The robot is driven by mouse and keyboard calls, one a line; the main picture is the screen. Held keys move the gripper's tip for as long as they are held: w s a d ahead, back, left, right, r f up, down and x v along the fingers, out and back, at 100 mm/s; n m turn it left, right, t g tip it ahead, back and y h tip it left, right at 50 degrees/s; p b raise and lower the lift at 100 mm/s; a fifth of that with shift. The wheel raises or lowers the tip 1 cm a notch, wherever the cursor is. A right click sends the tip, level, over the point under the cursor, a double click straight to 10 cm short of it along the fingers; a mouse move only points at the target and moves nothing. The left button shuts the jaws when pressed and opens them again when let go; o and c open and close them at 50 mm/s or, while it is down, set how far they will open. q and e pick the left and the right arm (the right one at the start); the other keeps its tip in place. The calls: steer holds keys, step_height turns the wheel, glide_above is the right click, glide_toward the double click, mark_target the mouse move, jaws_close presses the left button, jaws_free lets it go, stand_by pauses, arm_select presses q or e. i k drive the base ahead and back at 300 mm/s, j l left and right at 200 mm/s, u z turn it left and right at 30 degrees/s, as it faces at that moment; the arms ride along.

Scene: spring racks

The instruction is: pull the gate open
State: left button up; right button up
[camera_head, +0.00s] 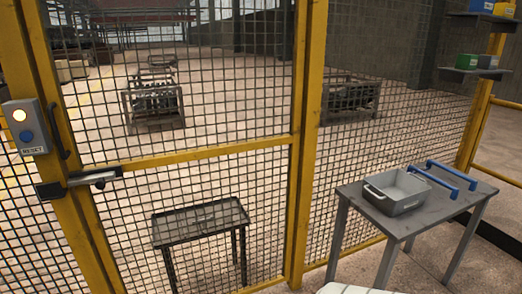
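The gate (190,152) is a yellow frame with a crossbar and dark wire mesh, standing upright across the left and middle of the head view. It looks closed, with no clear gap at its left edge. A black pull handle (59,131) is at its left side. Below the handle, a black and silver latch (82,182) reaches across the yellow uprights. Whether the latch is engaged cannot be told. Neither of my grippers is in view.
A grey box with a lit lamp and blue button, marked RESET (25,127), is on the left post. A grey table (425,215) at right holds a metal tray (397,190) and blue handles (450,177). Behind the mesh stands a dark table (200,222).

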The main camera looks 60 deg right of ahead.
mark_target(57, 111)
steer(key=z, duration=1.65)
steer(key=i+j+u, duration=0.15)
steer(key=i+u, duration=0.4)
